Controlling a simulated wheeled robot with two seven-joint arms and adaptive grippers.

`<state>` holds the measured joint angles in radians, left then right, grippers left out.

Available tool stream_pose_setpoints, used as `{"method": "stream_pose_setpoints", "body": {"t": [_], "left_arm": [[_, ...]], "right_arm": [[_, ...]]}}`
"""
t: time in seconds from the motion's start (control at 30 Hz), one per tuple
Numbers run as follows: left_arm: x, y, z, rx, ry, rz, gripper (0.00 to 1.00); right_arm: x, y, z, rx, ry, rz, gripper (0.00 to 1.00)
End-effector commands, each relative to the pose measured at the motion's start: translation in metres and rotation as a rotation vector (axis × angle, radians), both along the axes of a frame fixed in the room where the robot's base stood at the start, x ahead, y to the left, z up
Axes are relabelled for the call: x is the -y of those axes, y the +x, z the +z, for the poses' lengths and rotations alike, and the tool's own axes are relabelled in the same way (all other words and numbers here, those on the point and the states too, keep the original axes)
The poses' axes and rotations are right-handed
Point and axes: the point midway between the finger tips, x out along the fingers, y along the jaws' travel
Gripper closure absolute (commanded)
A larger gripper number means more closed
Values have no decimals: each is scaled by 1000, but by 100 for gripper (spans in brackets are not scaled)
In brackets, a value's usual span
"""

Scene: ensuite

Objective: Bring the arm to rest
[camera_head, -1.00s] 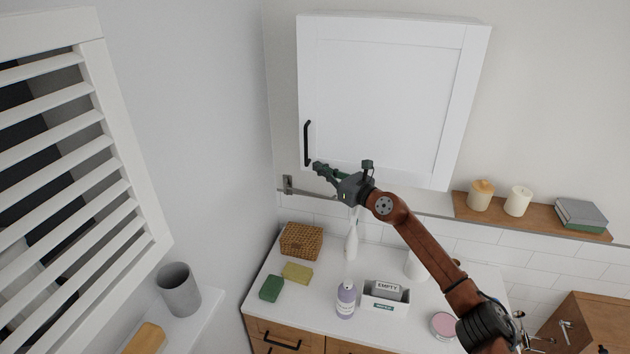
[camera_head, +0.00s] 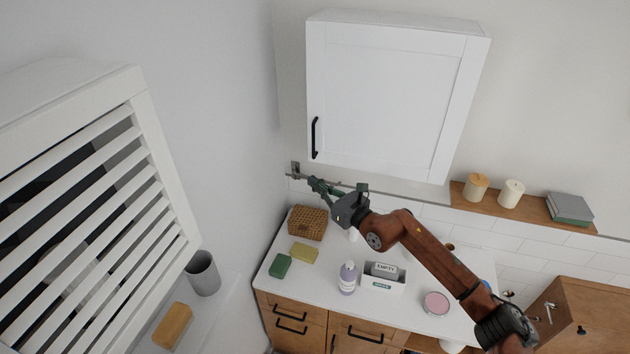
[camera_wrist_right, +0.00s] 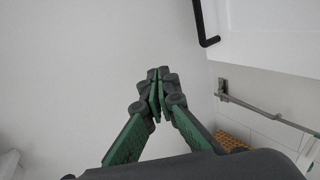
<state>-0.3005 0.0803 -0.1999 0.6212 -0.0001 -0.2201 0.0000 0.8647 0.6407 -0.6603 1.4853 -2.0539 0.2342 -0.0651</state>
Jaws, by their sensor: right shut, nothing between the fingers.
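My right gripper (camera_head: 318,186) is shut and empty. In the head view it is in the air below the lower left corner of the white wall cabinet (camera_head: 390,95), above the counter and apart from the cabinet's black handle (camera_head: 315,137). The cabinet door is shut. In the right wrist view the gripper's green and dark fingers (camera_wrist_right: 158,88) meet at their tips with only pale wall behind them. The black handle also shows at the top right there (camera_wrist_right: 205,30). My left gripper is not in view.
The white counter (camera_head: 330,255) holds a wicker basket (camera_head: 307,222), green sponge (camera_head: 280,266), yellow sponge (camera_head: 304,253), lilac bottle (camera_head: 347,278), white box (camera_head: 383,283) and pink round tin (camera_head: 436,303). A metal rail (camera_wrist_right: 260,108) runs along the wall. A wooden shelf (camera_head: 515,208) holds candles and books. A louvred shutter (camera_head: 100,200) is at left.

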Motion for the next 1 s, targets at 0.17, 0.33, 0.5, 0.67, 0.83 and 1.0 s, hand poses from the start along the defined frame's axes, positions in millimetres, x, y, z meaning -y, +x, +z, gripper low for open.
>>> {"method": "stream_pose_setpoints", "body": {"t": [0.17, 0.33, 0.5, 0.67, 0.83, 1.0], "left_arm": [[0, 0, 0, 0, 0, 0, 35], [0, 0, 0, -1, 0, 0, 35], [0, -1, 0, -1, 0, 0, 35], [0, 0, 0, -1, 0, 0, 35], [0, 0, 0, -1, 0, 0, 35], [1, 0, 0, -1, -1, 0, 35]], "right_arm": [[-2, -11, -4, -4, 1, -2, 100], [-1, -14, -3, -2, -1, -6, 100], [-6, -37, 5, -37, 163, 29, 100], [28, -83, 42, -134, 658, 48, 100], [143, -107, 49, -256, 1268, -88, 100], [254, -125, -5, -360, 1714, -307, 100]]}}
